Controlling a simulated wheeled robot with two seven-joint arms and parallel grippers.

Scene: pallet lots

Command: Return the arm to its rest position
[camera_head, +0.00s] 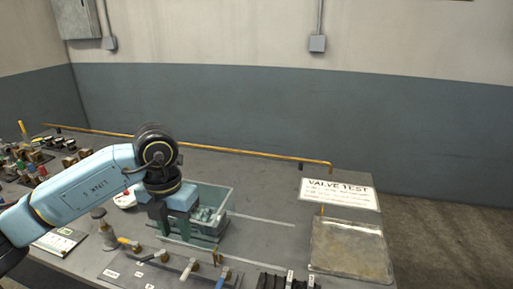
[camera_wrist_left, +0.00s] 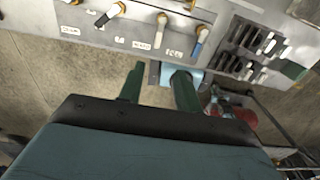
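My left arm comes in from the left in the head view. Its gripper (camera_head: 171,222) hangs fingers-down over the table, in front of a teal crate (camera_head: 226,207) as seen from the head. In the left wrist view the two dark green fingers (camera_wrist_left: 158,90) stand apart with nothing held between them. That view looks over the table's front edge to the floor. My right gripper is in neither view.
A panel with several valve handles (camera_head: 190,268) lies along the table's front. A VALVE TEST sign (camera_head: 339,193) and a metal tray (camera_head: 349,250) are at the right. Several small fittings crowd the left. A yellow rail (camera_head: 250,153) borders the back. The table's back middle is clear.

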